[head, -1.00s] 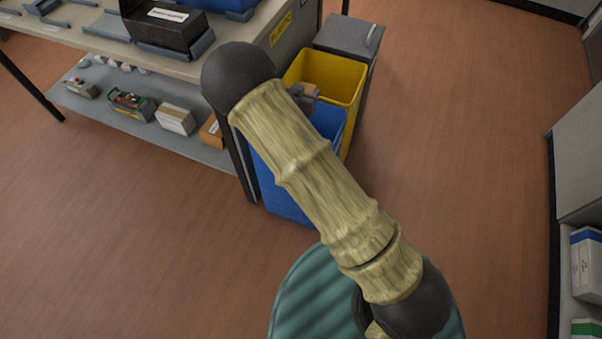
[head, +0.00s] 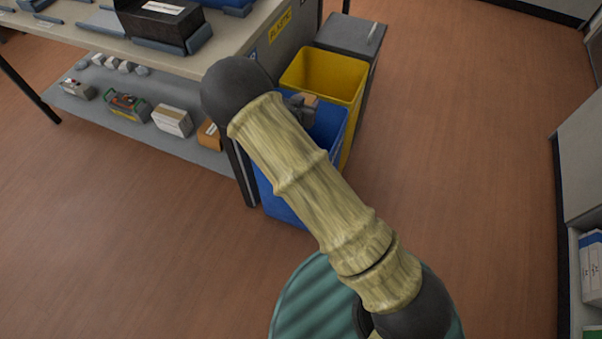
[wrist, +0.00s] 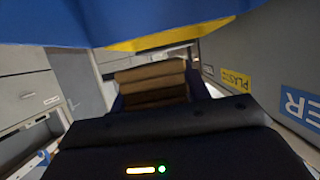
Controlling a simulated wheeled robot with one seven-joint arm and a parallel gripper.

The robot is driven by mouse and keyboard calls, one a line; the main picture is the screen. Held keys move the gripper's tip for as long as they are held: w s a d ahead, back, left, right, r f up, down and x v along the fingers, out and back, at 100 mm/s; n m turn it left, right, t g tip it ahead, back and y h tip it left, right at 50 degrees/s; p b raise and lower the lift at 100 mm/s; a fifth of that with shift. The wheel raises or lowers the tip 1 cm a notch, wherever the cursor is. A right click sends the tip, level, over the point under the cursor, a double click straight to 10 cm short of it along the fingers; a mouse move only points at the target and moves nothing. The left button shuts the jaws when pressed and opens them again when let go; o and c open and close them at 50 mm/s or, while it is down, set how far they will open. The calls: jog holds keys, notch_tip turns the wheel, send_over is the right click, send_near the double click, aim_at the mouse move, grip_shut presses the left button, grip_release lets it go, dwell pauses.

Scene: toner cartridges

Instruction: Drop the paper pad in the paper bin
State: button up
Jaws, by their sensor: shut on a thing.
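A small brown block, which I take to be the paper pad (wrist: 150,82), is held between the fingers of my gripper (wrist: 155,97) in the wrist view. In the head view my gripper (head: 300,106) is small and partly behind my arm, with a bit of brown showing at it. It is over the opening of the blue bin (head: 285,203). A blue sign ending in "ER" (wrist: 303,106) shows in the wrist view, so the blue bin appears to be the paper bin. My arm hides part of the bin's opening.
A yellow bin (head: 325,75) stands just behind the blue one, near a yellow "PLASTIC" sign (head: 281,26). A grey bin (head: 350,38) is behind that. A workbench (head: 100,42) with a lower shelf adjoins at left. Open floor lies to the right.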

jog(key=shift+f, duration=0.1)
jog(key=o, duration=1)
jog(key=p+v, duration=0.3)
jog(key=v, duration=1.4)
jog(key=shift+s+a, duration=0.1)
jog(key=shift+s, duration=0.1)
jog(key=shift+w, duration=0.1)
